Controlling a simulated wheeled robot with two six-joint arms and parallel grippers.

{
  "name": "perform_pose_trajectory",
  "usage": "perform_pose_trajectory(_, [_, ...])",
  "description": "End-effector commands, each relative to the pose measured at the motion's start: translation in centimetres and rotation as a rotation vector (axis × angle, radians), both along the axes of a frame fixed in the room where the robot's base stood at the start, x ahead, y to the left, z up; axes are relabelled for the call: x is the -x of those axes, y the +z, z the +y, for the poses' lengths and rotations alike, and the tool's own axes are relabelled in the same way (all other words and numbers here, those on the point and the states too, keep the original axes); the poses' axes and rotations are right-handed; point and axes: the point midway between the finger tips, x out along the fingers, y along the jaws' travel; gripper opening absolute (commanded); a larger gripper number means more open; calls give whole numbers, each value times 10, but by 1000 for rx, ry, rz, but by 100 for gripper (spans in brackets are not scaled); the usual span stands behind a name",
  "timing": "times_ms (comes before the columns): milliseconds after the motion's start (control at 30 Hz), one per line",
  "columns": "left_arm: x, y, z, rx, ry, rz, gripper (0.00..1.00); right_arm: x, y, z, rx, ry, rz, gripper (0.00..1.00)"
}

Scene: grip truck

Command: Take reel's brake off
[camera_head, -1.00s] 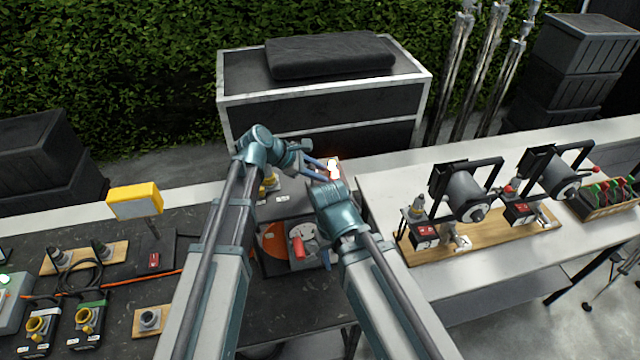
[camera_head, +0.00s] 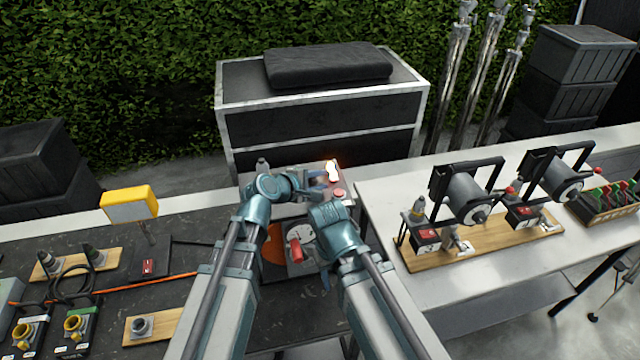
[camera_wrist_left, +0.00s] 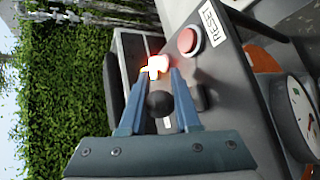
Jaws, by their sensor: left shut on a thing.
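My left gripper (camera_head: 321,179) is over the grey panel at the back of the dark bench, its fingers pointing right. In the left wrist view its blue fingers (camera_wrist_left: 156,85) are shut on a dark round knob (camera_wrist_left: 160,104). I take this for the brake knob, but its lever is hidden. A glowing lamp (camera_head: 333,170) and a red button (camera_head: 339,194) marked RESET are close by. An orange part (camera_head: 274,244), perhaps of the reel, and a red handle (camera_head: 296,250) lie nearer.
A white dial (camera_wrist_left: 302,112) is on the unit at right in the left wrist view. Two drums on a wooden board (camera_head: 480,243) stand on the white table at right. A black case (camera_head: 325,131) stands behind.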

Motion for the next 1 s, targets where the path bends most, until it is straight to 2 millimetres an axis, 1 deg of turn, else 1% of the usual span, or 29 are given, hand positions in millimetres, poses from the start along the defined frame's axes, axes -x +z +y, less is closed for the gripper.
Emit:
perform_pose_trajectory(33, [0, -4, 2, -8, 3, -23, 0, 0, -6, 0, 0, 1, 0, 50])
perform_pose_trajectory(233, [-2, -2, 2, -19, 4, -84, 0, 0, -12, 0, 1, 3, 0, 50])
perform_pose_trajectory(800, [-3, 0, 2, -25, 4, -111, 0, 0, -14, 0, 1, 4, 0, 50])
perform_pose_trajectory(833, [-3, 0, 2, -25, 4, -111, 35, 0, -14, 0, 1, 4, 0, 50])
perform_pose_trajectory(967, [-2, 0, 1, -23, 3, -109, 58, 0, -14, 0, 1, 4, 0, 50])
perform_pose_trajectory(1000, [-2, 0, 1, -23, 3, -109, 61, 0, -14, 0, 1, 4, 0, 50])
